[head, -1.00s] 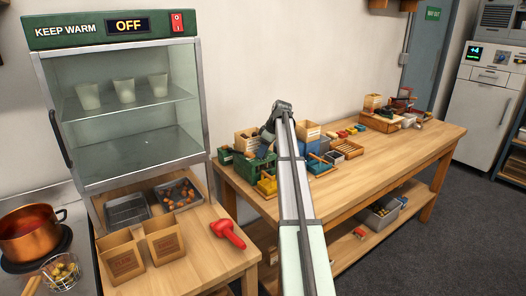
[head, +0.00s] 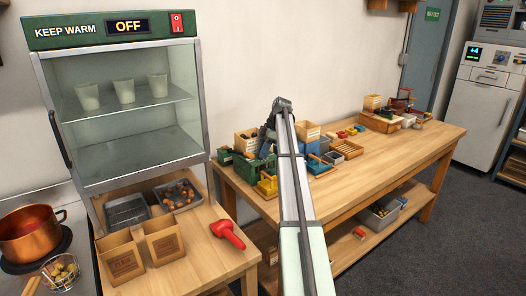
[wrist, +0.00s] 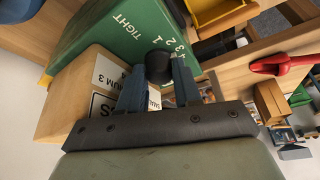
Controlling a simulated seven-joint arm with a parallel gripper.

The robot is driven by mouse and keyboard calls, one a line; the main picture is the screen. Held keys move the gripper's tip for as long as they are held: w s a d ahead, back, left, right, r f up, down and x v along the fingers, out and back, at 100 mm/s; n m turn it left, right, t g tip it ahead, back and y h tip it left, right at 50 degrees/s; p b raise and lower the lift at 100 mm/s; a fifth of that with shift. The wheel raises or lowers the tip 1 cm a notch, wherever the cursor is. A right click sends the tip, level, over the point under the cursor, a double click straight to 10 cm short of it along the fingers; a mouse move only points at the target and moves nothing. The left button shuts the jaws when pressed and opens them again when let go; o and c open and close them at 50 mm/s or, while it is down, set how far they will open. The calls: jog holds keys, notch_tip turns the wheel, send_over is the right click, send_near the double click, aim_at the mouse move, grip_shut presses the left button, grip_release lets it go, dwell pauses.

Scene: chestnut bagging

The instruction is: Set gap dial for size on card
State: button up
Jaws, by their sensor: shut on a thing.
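In the wrist view, my gripper (wrist: 160,88) has its two blue-grey fingers shut on a round black dial knob (wrist: 158,66). The knob sits on a green box (wrist: 118,45) marked TIGHT, with a row of white numbers up to 4 beside the knob. The knob's pointer is hidden, so I cannot tell its setting. A wooden block (wrist: 62,105) beside it bears white labels, one ending in "UM 3", the rest cut off by my gripper. In the head view the green box (head: 262,168) shows on the long bench, partly behind my arm.
A yellow tray (wrist: 222,12) stands close to the green box. Several small bins and boxes crowd the bench (head: 385,150) around my gripper; the bench's middle right is clear. A red scoop (head: 228,233) and two cardboard boxes lie on the nearer table, left of my arm.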

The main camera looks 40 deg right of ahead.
dwell(0.4)
jog(key=o, duration=1)
jog(key=shift+w, duration=0.1)
jog(key=shift+r, duration=0.1)
